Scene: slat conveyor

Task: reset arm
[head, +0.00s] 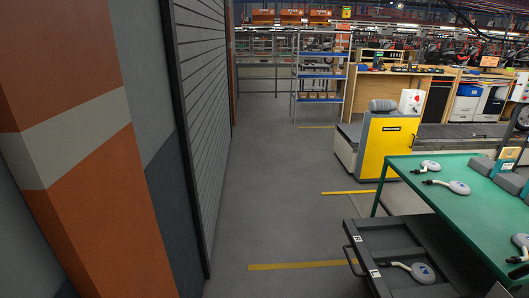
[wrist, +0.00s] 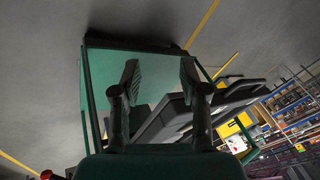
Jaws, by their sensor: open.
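My gripper (wrist: 160,80) shows in the wrist view with its two dark fingers spread apart. It is open, with nothing between the fingers. Beyond the fingers are a green panel-like surface and the grey floor. My gripper cannot be made out in the head view.
In the head view a green table (head: 450,206) at right bears several grey paddle-shaped devices (head: 455,187). A dark drawer (head: 385,238) stands open below, holding another device (head: 421,272). A yellow machine (head: 391,145) stands behind. An orange-striped wall (head: 75,140) is left; the floor (head: 285,190) between is clear.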

